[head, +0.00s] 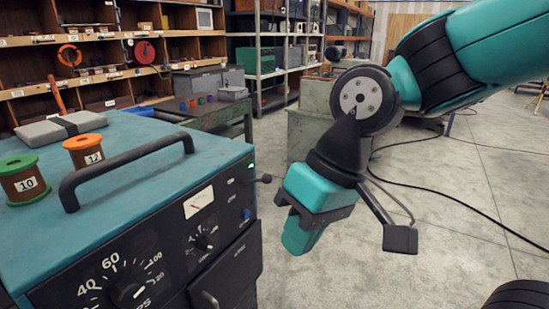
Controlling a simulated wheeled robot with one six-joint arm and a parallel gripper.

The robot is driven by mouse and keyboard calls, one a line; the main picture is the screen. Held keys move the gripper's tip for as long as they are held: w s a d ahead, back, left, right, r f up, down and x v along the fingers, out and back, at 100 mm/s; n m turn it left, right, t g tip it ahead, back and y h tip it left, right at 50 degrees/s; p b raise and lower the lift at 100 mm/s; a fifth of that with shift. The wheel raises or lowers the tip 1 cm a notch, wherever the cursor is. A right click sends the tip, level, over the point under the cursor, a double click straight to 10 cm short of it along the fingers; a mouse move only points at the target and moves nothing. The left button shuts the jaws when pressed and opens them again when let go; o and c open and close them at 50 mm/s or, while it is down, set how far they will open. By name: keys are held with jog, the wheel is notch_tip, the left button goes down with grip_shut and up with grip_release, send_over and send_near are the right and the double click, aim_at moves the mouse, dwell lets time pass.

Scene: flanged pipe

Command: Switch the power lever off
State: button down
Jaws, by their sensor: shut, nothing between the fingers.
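The power lever (265,179) is a small black stalk with a round knob. It sticks out near the top right corner of the front panel of a teal and black machine (130,225). A small green lamp (251,166) glows just above it. My gripper (298,245) is teal and black, with its fingers together and empty, pointing down. It hangs to the right of the machine's front, right of and lower than the lever in the picture. A gap shows between them; their distance in depth is hard to tell.
A black carry handle (125,170) rises from the machine's top, near two spools (88,151) and a grey case (60,128). A green bench (210,122) stands behind. Black cables (470,205) lie on the open concrete floor at right.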

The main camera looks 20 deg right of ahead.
aim_at(270, 175)
jog(key=w+d+r+m+t+p, duration=0.1)
jog(key=w+d+r+m+p, duration=0.2)
jog(key=w+d+r+m, duration=0.2)
jog(key=w+d+r+m+t+p, duration=0.1)
jog(key=w+d+r+m+p, duration=0.3)
jog(key=w+m, duration=0.5)
jog(key=shift+w+d+r+t+y, duration=0.35)
jog(key=shift+w+d+r, duration=0.4)
jog(key=shift+w+d, duration=0.5)
jog(key=p+x, duration=0.2)
jog(key=x, duration=1.1)
jog(key=shift+w+a+f, duration=0.2)
jog(key=shift+f, duration=0.2)
jog(key=shift+f, duration=0.1)
